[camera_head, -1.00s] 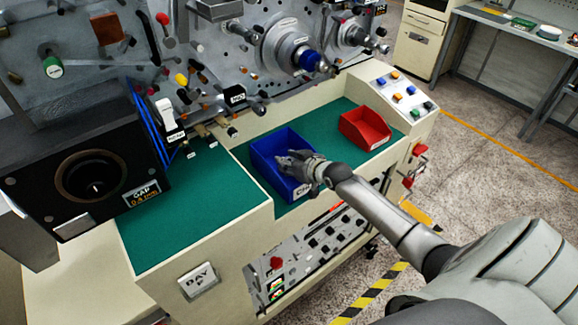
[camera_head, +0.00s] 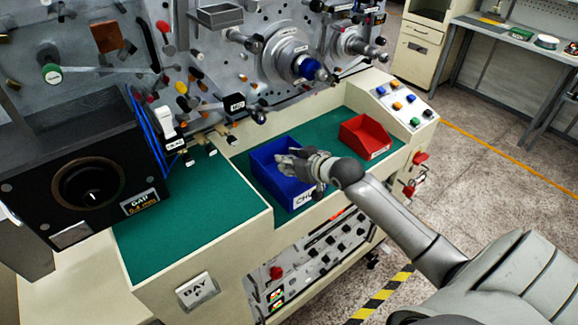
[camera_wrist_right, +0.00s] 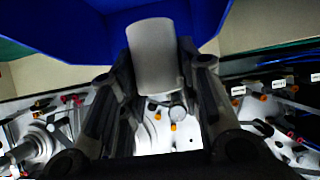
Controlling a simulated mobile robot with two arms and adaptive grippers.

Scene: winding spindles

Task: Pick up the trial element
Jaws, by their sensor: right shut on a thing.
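In the right wrist view, a plain grey cylinder (camera_wrist_right: 154,58), which looks like the trial element, sits between the two dark fingers of my right gripper (camera_wrist_right: 158,50). The fingers are closed on its sides. In the head view my right gripper (camera_head: 292,160) is over the blue bin (camera_head: 272,183), with the arm coming in from the right. The blue bin also fills the top of the wrist view (camera_wrist_right: 70,28). In the head view the cylinder is too small to tell from the gripper. My left gripper is not in view.
A red bin (camera_head: 362,137) stands right of the blue bin on the green work surface (camera_head: 195,195). A black gauge box (camera_head: 85,170) stands at the left. The machine panel (camera_head: 215,70) with spindles and knobs rises behind. The green surface at left is clear.

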